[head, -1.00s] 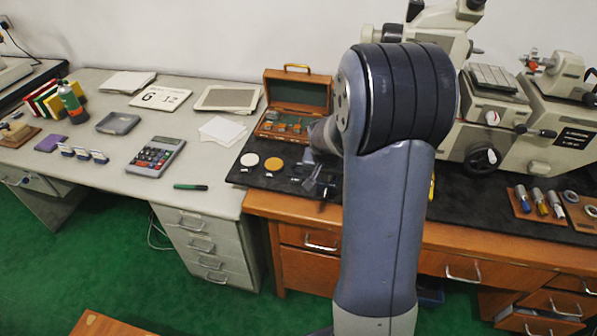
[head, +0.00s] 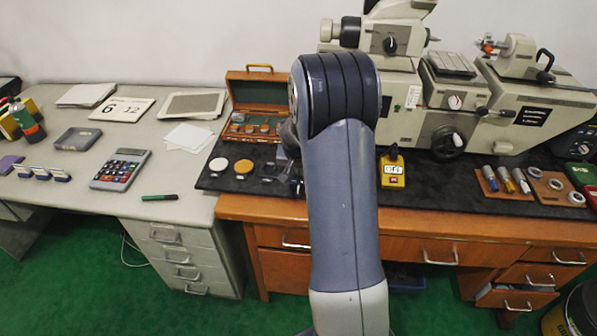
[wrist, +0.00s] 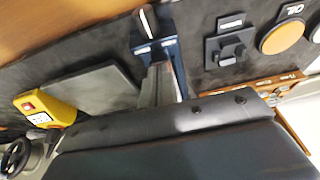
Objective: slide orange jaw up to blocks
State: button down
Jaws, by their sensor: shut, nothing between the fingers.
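I cannot make out an orange jaw for certain in either view. In the wrist view my gripper (wrist: 156,84) shows as narrow grey fingers, shut and empty. They point towards a dark blue fixture (wrist: 171,55) with pale strips on the black mat. Whether they touch it I cannot tell. A small black stepped block (wrist: 231,48) stands to the right of the fixture, and an orange disc (wrist: 283,38) lies beyond it. In the head view my arm hides most of the gripper and the spot in front of it.
A flat grey plate (wrist: 95,92) and a yellow box (wrist: 45,108) lie left of my fingers; the yellow box also shows in the head view (head: 392,172). An open wooden case (head: 258,95) stands behind. A large beige machine (head: 540,105) fills the right rear of the bench.

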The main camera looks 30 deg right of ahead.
jog(key=shift+w+d, duration=0.1)
dwell(0.4)
jog(key=shift+w+d, duration=0.3)
jog(key=shift+w, duration=0.2)
jog(key=shift+s+a+b, duration=0.5)
jog(key=shift+s+a, duration=0.05)
jog(key=shift+s, duration=0.3)
jog(key=shift+p+v, duration=0.95)
jog(key=shift+v, duration=1.1)
jog(key=shift+w, duration=0.15)
jog(key=shift+d, duration=0.1)
